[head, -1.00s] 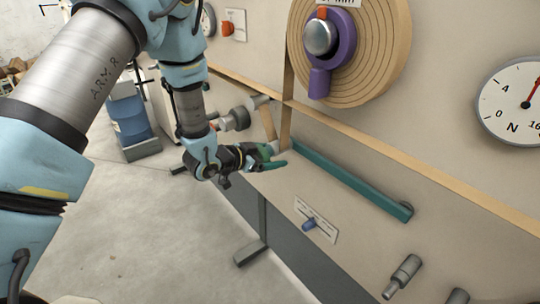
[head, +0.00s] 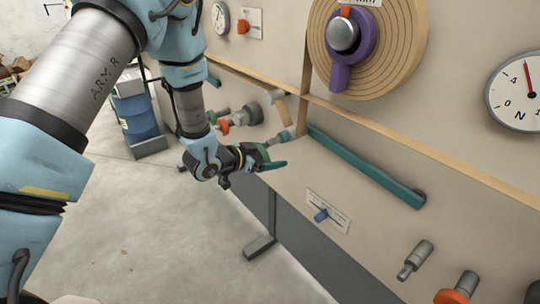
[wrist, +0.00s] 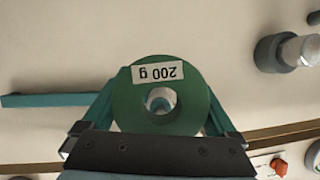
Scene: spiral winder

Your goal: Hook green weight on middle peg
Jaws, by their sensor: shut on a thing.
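The green weight (wrist: 132,106) is a thick ring with an upside-down "200 g" label in the wrist view. My gripper (wrist: 160,98) is shut on it, with one teal finger on each side. A silvery round thing shows through its hole; I cannot tell whether it is a peg inside the ring. In the head view my gripper (head: 268,160) is near the wall panel, left of the teal bar (head: 365,168), and the weight is mostly hidden there. A bare grey peg (head: 415,260) sticks out of the panel at lower right. I cannot tell which peg is the middle one.
An orange ring (head: 455,297) is around another grey peg at the bottom right. A wooden spiral disc (head: 405,50) with a purple handle (head: 342,78) and a dial (head: 517,105) are above a wooden rail. A blue slider (head: 321,215) is below. Floor at left is open.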

